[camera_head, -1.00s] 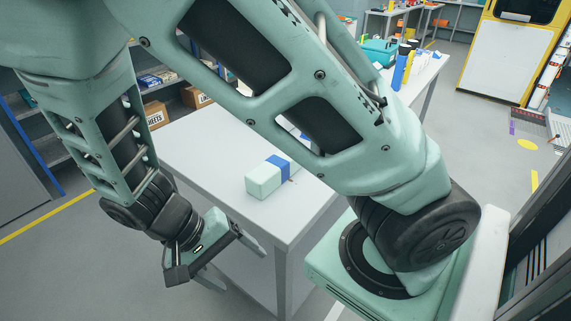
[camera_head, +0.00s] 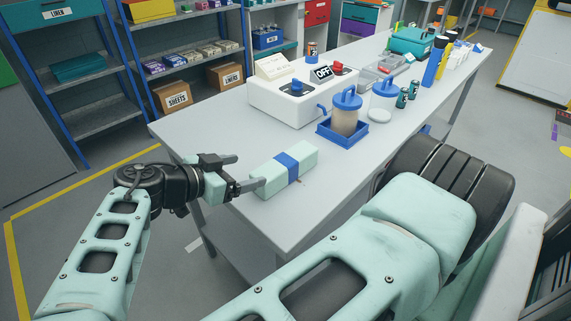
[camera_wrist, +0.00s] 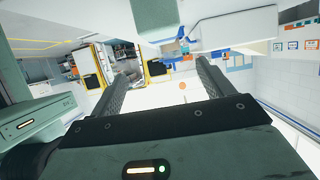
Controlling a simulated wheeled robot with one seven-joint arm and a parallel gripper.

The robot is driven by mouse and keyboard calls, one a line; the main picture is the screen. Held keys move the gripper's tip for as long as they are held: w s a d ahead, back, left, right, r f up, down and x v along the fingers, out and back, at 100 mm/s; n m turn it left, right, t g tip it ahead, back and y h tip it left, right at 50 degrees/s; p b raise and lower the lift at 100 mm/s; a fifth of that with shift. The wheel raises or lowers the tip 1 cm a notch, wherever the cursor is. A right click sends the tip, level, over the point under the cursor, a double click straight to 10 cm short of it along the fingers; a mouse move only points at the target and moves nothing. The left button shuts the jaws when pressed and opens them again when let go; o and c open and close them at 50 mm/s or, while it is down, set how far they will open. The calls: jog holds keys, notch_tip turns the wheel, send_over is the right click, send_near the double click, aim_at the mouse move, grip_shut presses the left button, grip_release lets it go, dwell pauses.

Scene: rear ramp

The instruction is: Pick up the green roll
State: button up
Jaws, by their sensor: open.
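A pale green, block-like roll (camera_head: 300,158) with a blue band around its middle lies on the grey table near its front edge. It is the piece that best fits the green roll. My gripper (camera_head: 246,172) is open at the roll's left end, with its fingers pointing toward it. One fingertip is close beside that end; I cannot tell if they touch. In the wrist view, my gripper's two fingers (camera_wrist: 163,73) are spread with nothing between them. A pale green boxy shape (camera_wrist: 158,20) shows at the top there; I cannot tell surely if it is the roll.
On the table (camera_head: 225,120) behind the roll stand a white machine (camera_head: 300,105), a blue tray (camera_head: 340,137) with a jar, a second jar (camera_head: 383,102) and dark cans (camera_head: 408,93). A teal case (camera_head: 410,40) is farther back. The table's left end is clear.

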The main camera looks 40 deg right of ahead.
jog(key=p, duration=0.3)
send_near(283, 161)
jog(key=x, duration=0.4)
jog(key=shift+s+d+r, duration=0.2)
jog(key=shift+s, duration=0.2)
jog(key=x, duration=0.1)
jog(key=p+x, duration=0.1)
jog(key=x, duration=0.1)
jog(key=p+x, duration=0.1)
jog(key=shift+w+d+f, duration=0.1)
jog(key=shift+w+f, duration=0.05)
jog(key=shift+w, duration=0.2)
jog(key=shift+d+f, duration=0.3)
jog(key=c, duration=1.2)
jog(key=shift+c, duration=0.2)
jog(key=shift+r, duration=0.15)
